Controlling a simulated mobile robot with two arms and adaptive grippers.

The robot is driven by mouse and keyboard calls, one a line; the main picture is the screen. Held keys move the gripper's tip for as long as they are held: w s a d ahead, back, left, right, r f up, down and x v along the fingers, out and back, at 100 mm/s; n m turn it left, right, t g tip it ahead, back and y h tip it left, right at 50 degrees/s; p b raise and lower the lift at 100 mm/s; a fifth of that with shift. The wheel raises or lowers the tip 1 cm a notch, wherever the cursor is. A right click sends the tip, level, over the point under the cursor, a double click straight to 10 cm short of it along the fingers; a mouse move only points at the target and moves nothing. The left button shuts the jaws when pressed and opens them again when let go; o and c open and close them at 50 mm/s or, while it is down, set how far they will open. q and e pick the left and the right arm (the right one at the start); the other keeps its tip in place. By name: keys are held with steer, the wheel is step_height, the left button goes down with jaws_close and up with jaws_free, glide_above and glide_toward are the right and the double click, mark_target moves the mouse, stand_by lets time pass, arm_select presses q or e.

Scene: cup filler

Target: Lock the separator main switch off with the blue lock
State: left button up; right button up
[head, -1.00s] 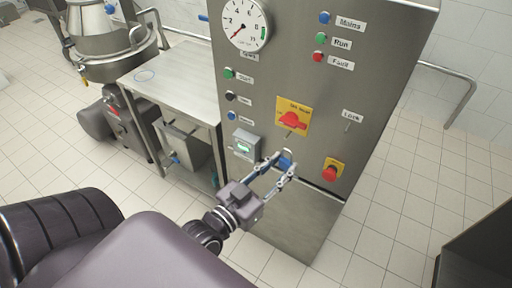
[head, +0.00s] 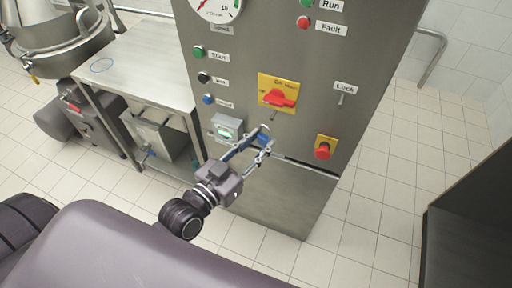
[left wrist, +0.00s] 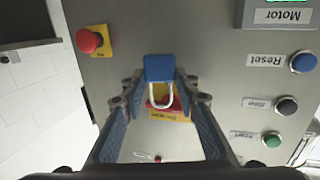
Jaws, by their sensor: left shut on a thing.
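The blue lock (head: 263,138) is held between the fingertips of my left gripper (head: 264,142), in front of the cabinet and below the main switch. In the left wrist view the lock's blue body (left wrist: 158,68) is between the fingers, with its pale U-shaped shackle pointing toward the switch. I cannot tell whether the shackle is open. The main switch has a red handle (head: 282,98) on a yellow plate (head: 265,84). The handle lies roughly sideways, and a small metal tab (head: 273,116) sits just under the plate. The lock appears apart from the switch. My right gripper is out of view.
A bare peg (head: 341,99) sits under the "Lock" label. A red emergency button (head: 323,152) is at lower right. A grey box (head: 227,127) with a green display juts out left of the lock. A steel table (head: 150,65) stands left of the cabinet.

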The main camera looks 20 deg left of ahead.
arm_select(q)
steer(key=shift+w, duration=0.5)
steer(key=shift+w+f+b, duration=0.1)
steer(key=shift+w+b, duration=0.35)
steer(key=shift+w, duration=0.35)
steer(key=shift+w+f+b, duration=0.1)
steer(key=shift+w+b, duration=0.4)
steer(key=shift+w, duration=0.5)
steer(key=shift+w+d+f, duration=0.1)
steer(key=shift+w+f, duration=0.05)
steer(key=shift+w, duration=0.4)
steer(key=shift+w+f+p, duration=0.1)
steer(key=shift+w+p, duration=0.05)
steer(key=shift+p, duration=0.15)
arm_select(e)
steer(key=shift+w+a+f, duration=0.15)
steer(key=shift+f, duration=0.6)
arm_select(q)
steer(key=o, duration=1.3)
